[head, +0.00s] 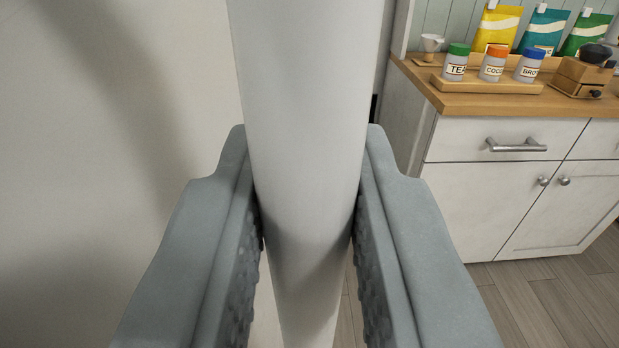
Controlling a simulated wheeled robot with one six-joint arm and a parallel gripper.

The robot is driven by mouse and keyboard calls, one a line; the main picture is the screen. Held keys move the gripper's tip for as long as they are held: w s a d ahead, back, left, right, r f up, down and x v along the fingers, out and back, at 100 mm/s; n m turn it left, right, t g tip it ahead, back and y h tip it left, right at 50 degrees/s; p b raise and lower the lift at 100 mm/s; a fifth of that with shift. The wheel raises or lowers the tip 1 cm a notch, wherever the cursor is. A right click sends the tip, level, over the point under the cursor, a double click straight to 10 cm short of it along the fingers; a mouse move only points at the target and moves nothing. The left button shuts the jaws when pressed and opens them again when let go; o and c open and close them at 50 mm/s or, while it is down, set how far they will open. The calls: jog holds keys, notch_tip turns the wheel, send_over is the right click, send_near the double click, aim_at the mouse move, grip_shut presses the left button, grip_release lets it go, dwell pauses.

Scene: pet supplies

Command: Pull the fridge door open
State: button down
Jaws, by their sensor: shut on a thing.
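A thick, pale upright handle bar (305,110) runs from the top to the bottom of the head view. My gripper (308,200) is shut on this bar, with one grey finger pressed on each side of it. The fridge door (110,130) is the wide off-white surface filling the left of the view, with a soft shadow on it. The ends of the bar and its mounts are out of view. The door's edge is mostly hidden behind the bar and my fingers, so I cannot tell whether the door is ajar.
At right stands a white cabinet (470,190) with a drawer handle (516,146) and knobs. Its wooden counter (490,106) bears a tray of labelled jars (492,66), a grinder (584,72), a small white cup (431,43) and colourful bags (540,28). Wood floor (560,300) is clear at lower right.

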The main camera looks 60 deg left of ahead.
jog(key=c, duration=1.3)
grip_release()
jog(key=shift+c, duration=0.2)
jog(key=v, duration=1.7)
jog(key=shift+d, duration=0.15)
jog(key=shift+s, duration=0.1)
